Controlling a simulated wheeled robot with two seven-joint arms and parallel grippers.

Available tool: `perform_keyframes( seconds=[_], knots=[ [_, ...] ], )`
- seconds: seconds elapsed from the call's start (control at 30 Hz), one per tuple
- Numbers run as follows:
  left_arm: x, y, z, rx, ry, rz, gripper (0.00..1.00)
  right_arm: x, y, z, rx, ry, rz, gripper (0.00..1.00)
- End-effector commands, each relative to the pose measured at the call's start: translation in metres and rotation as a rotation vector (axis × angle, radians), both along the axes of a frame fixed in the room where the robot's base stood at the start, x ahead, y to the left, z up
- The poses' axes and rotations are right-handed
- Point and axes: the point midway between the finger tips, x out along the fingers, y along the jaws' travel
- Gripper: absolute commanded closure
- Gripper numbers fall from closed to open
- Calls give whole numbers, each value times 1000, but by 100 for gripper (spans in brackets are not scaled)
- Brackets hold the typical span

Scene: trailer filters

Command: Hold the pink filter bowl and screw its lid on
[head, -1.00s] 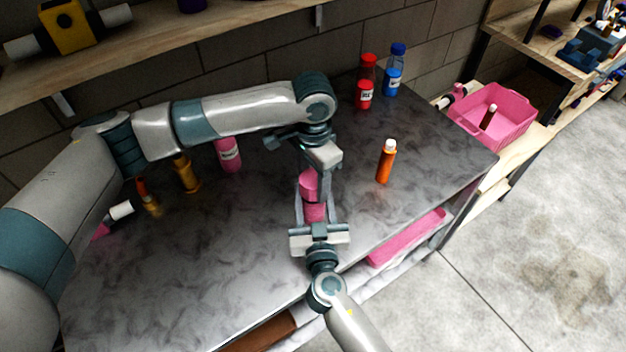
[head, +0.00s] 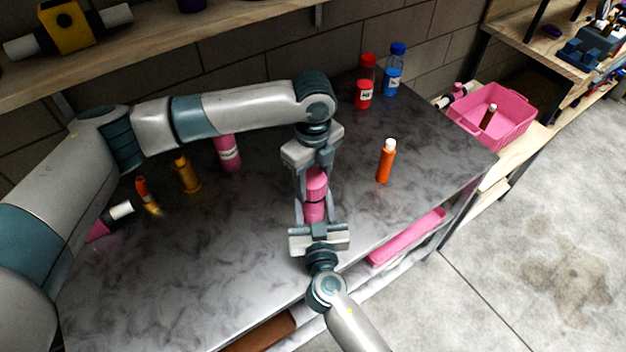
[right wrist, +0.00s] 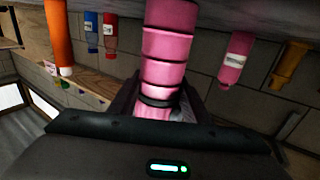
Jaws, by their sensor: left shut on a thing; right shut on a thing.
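The pink filter bowl (head: 314,212) stands upright near the middle of the grey table, with its ribbed pink lid (head: 316,184) lined up on top. I cannot tell how tightly they meet. My left gripper (head: 312,180) reaches down from above and is shut on the lid. My right gripper (head: 315,208) comes in from the front and is shut on the bowl. The upside-down right wrist view shows the banded pink filter (right wrist: 168,45) between my dark right fingers; its far end is cut off.
An orange bottle (head: 385,163) stands to the right. Red (head: 364,95) and blue (head: 393,75) bottles are at the back. A pink crate (head: 520,128) is beyond the table's right end. The front tabletop is clear.

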Motion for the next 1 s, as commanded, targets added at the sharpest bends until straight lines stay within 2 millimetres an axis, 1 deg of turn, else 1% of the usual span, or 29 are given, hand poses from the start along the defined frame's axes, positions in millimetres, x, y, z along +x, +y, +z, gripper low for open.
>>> perform_keyframes(
  seconds=[0.1,0.13,0.2,0.57,0.67,0.9,1.0],
  knots=[
    [0,0,0,0,0,8,79,0,0,0,0,1,0,100],
    [0,0,0,0,0,8,47,0,0,0,0,1,0,100],
    [0,0,0,0,0,9,34,0,0,0,0,1,0,100],
    [0,0,3,-1,-1,11,34,0,0,0,0,1,0,100],
    [0,0,10,-1,-1,11,34,0,0,0,0,1,0,100],
    [1,0,36,0,-1,11,34,0,0,0,0,1,0,100],
    [0,0,43,-1,-1,10,34,0,0,-1,0,1,0,100]
  ],
)
